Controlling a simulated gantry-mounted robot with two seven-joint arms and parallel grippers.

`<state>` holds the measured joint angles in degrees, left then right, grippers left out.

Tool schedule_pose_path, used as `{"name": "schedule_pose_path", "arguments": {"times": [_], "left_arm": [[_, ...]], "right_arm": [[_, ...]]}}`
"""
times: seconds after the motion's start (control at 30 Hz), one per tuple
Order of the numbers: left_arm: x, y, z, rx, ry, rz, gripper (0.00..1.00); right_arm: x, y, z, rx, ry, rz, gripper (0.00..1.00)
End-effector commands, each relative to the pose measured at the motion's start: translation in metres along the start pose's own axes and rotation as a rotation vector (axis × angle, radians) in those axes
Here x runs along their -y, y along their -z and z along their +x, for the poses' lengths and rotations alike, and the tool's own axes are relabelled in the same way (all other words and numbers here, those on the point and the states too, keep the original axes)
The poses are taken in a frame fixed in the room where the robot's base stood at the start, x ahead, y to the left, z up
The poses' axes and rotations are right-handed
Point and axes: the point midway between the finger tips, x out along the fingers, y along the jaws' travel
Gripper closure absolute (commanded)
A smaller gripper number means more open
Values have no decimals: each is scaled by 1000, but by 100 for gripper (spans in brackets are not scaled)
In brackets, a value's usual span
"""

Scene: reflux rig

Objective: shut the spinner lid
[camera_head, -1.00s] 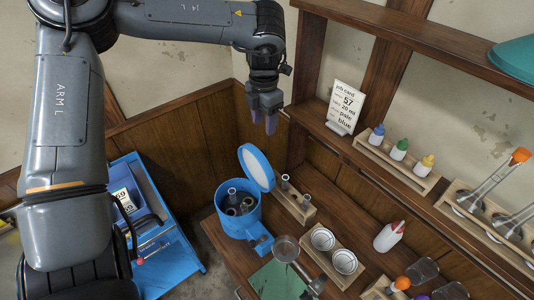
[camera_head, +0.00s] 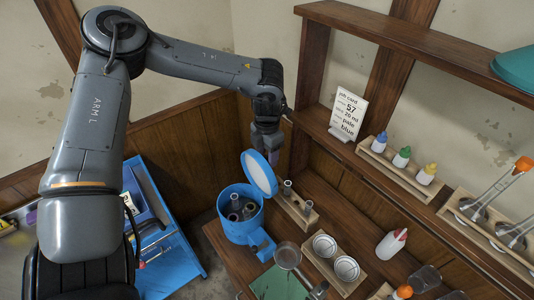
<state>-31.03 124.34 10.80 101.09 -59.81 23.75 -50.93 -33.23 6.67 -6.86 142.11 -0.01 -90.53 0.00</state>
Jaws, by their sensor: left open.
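The blue spinner (camera_head: 236,228) stands on the wooden bench, left of centre. Its round lid (camera_head: 260,172), blue-rimmed with a pale inner face, stands raised and tilted at the spinner's back right edge. Several dark round openings or tube mouths show inside the spinner. My left gripper (camera_head: 270,152) points down just behind the lid's upper right edge. Its fingertips are partly hidden by the lid, and I cannot tell whether they touch it. It is open and nothing shows between the fingers. My right gripper is out of view.
A small wooden rack (camera_head: 297,206) with tubes stands close to the lid's right. The shelf post (camera_head: 302,110) rises close behind the gripper.

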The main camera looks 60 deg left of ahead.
Motion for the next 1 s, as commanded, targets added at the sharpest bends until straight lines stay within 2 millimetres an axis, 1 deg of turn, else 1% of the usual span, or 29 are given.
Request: {"name": "schedule_pose_path", "arguments": {"times": [0.2, 0.27, 0.5, 0.53, 0.57, 0.83, 1.0], "left_arm": [[0, 0, 0, 0, 0, 0, 49], [0, 0, 0, 0, 0, 0, 57], [0, 0, 0, 0, 0, 0, 93], [0, 0, 0, 0, 0, 0, 98], [0, 0, 0, 0, 0, 0, 100], [0, 0, 0, 1, 1, 0, 100], [0, 4, -2, 19, 3, -1, 100]], "right_arm": [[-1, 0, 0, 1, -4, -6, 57], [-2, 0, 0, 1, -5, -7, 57], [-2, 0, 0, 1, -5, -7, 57], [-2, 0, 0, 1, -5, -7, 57], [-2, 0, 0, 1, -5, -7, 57], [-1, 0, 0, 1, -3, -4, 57], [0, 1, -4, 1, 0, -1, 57]]}}
